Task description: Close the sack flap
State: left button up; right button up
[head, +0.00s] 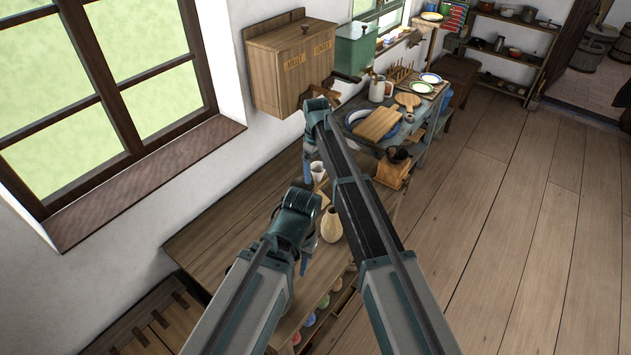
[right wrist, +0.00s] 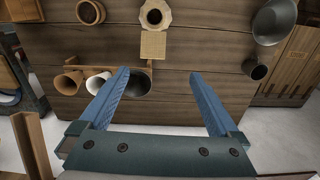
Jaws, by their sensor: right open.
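I cannot pick out a sack or its flap for certain in either view. A pale, rounded, vase-like thing (head: 331,225) stands on the wooden table (head: 215,245) in the head view, close to my left gripper (head: 305,262), which is mostly hidden by its own arm. My right gripper (head: 308,165) points down over the table, partly behind its arm.
A lettered wooden wall box (head: 290,68) hangs behind the table. A worktop with a cutting board (head: 377,123) and a coffee mill (head: 393,170) stand farther right. Cups (right wrist: 98,82) and a dark bowl (right wrist: 274,20) show near my right gripper. The floor (head: 510,230) at right is clear.

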aim_at(316, 194)
jog(key=f+b, duration=0.4)
jog(key=w+f+b, duration=0.1)
jog(key=f+b, duration=0.3)
jog(key=b, duration=0.1)
jog(key=w+f+b, duration=0.1)
jog(key=f+b, duration=0.3)
jog(key=f, duration=0.1)
jog(key=shift+w+a+b, duration=0.1)
jog(key=shift+a+b, duration=0.1)
jog(key=shift+b, duration=0.2)
jog(key=c, duration=1.4)
